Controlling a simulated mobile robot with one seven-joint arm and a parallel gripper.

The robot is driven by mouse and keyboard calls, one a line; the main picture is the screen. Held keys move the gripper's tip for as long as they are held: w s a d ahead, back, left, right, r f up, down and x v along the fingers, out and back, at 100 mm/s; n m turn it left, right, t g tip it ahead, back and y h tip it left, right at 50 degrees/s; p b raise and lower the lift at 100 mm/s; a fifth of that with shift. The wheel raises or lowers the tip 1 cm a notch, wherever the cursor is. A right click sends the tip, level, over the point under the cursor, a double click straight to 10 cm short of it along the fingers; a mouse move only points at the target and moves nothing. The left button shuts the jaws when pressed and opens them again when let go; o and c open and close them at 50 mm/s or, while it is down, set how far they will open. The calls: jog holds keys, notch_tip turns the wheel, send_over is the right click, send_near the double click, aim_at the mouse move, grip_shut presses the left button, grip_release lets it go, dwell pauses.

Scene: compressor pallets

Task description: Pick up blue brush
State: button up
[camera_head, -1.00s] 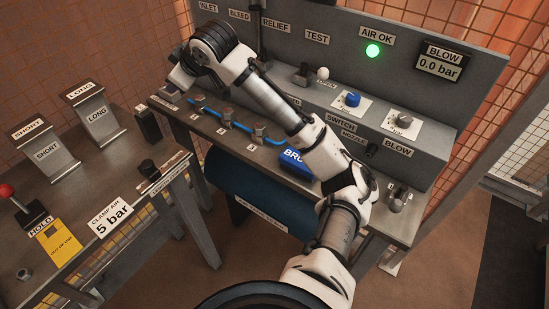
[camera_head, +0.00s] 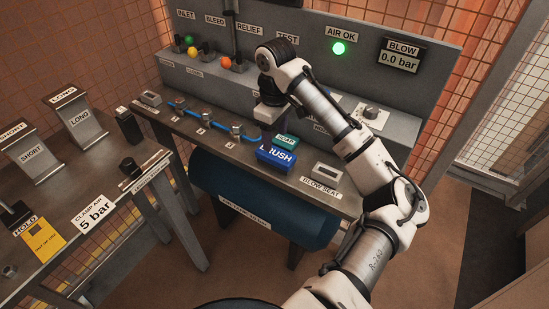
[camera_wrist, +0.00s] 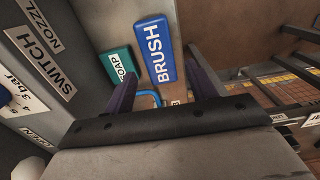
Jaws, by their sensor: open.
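The blue brush (camera_head: 276,156), a blue block lettered BRUSH, lies on the bench in front of the teal soap block. In the wrist view the brush (camera_wrist: 154,52) shows beyond my fingers, with the teal soap (camera_wrist: 118,65) to its left. My gripper (camera_wrist: 163,88) is open, its two dark purple fingers apart and nothing held between them. In the head view my gripper (camera_head: 269,122) hangs above and behind the brush, close to the panel. Its fingertips are hard to make out there.
The soap (camera_head: 285,140) sits right behind the brush. A blue hose (camera_head: 208,122) with metal fittings runs along the bench to the left. The blow seat (camera_head: 326,171) is to the right. The upright panel (camera_head: 400,85) stands behind, with coloured knobs.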

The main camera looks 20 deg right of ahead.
aim_at(275, 153)
jog(key=shift+w+d+f+p, duration=0.1)
jog(key=shift+f+p, duration=0.55)
jog(key=shift+f, duration=3.4)
jog(key=c, duration=0.8)
jog(key=shift+r, duration=0.1)
notch_tip(275, 153, up, 20)
jog(key=b, duration=0.1)
